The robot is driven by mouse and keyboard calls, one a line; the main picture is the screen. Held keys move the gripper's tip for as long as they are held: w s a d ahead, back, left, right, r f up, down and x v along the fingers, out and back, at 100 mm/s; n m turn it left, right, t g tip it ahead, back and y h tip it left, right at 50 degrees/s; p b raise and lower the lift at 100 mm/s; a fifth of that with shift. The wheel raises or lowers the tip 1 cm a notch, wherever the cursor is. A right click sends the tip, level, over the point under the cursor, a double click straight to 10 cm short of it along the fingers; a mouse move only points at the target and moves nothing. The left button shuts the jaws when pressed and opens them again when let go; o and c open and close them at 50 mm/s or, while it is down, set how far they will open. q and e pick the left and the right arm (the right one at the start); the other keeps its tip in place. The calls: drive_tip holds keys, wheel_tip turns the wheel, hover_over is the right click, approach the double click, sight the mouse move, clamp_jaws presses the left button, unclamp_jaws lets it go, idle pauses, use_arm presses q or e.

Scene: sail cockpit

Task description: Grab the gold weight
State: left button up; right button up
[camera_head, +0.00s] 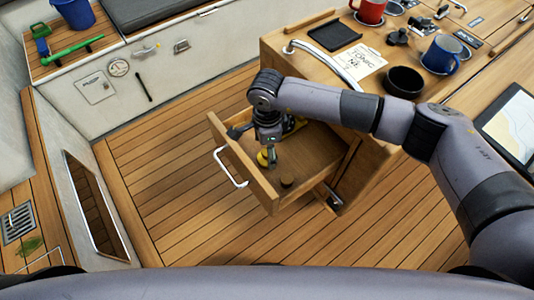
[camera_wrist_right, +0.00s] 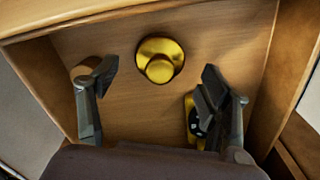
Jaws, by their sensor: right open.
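The gold weight (camera_wrist_right: 160,58) is a shiny round piece with a knob on top, resting on the bottom of an open wooden drawer (camera_head: 240,165). In the head view, part of the weight (camera_head: 263,158) shows beside my gripper. My right gripper (camera_wrist_right: 157,84) is open and empty, pointing down into the drawer. In the wrist view the weight lies just beyond the gap between the fingertips, apart from both. The right gripper (camera_head: 270,150) partly covers the drawer in the head view. My left gripper is not in view.
A small brown round piece (camera_head: 286,182) and a yellow-and-black object (camera_wrist_right: 194,122) lie in the drawer near the fingers. Drawer walls stand close around. Above are a countertop with a black bowl (camera_head: 404,81) and blue mug (camera_head: 441,55). The plank floor beside the drawer is clear.

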drive_tip(key=shift+f, duration=1.2)
drive_tip(key=shift+c, duration=0.6)
drive_tip(key=shift+a, duration=0.1)
drive_tip(key=c, duration=1.5)
